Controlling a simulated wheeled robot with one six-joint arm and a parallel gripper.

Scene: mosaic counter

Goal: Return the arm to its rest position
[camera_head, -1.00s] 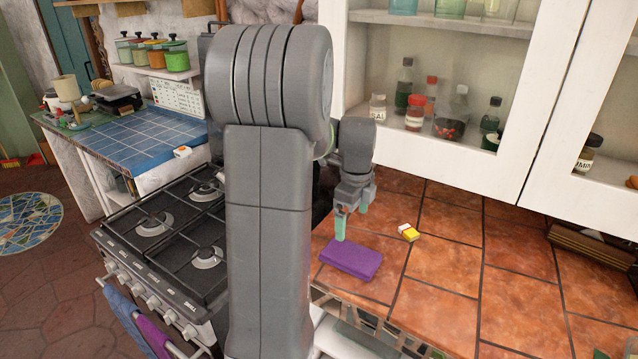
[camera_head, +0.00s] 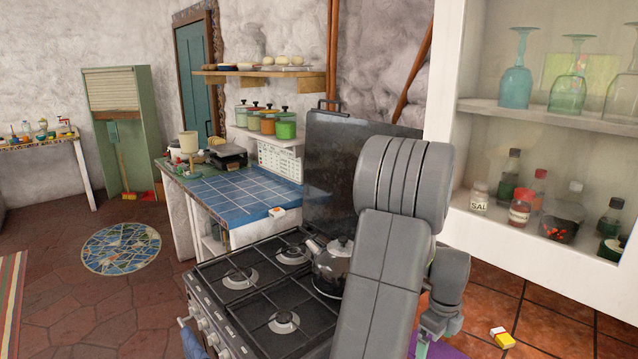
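My gripper (camera_head: 436,338) is at the bottom right, low over the terracotta-tiled counter (camera_head: 560,335). One teal finger shows clearly at the bottom edge of the picture; the other is hard to make out. The fingers look spread, with nothing seen between them. My grey arm rises in front of the stove's right side and bends over to the gripper. A purple item (camera_head: 448,350) lies on the counter just beside the gripper, mostly cut off by the picture edge.
A small yellow and white box (camera_head: 502,337) lies on the counter to the right. A white cabinet (camera_head: 445,130) with jars and glasses hangs above. A kettle (camera_head: 331,266) stands on the black stove (camera_head: 240,300), close left of my arm. A blue-tiled counter (camera_head: 235,195) is farther back.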

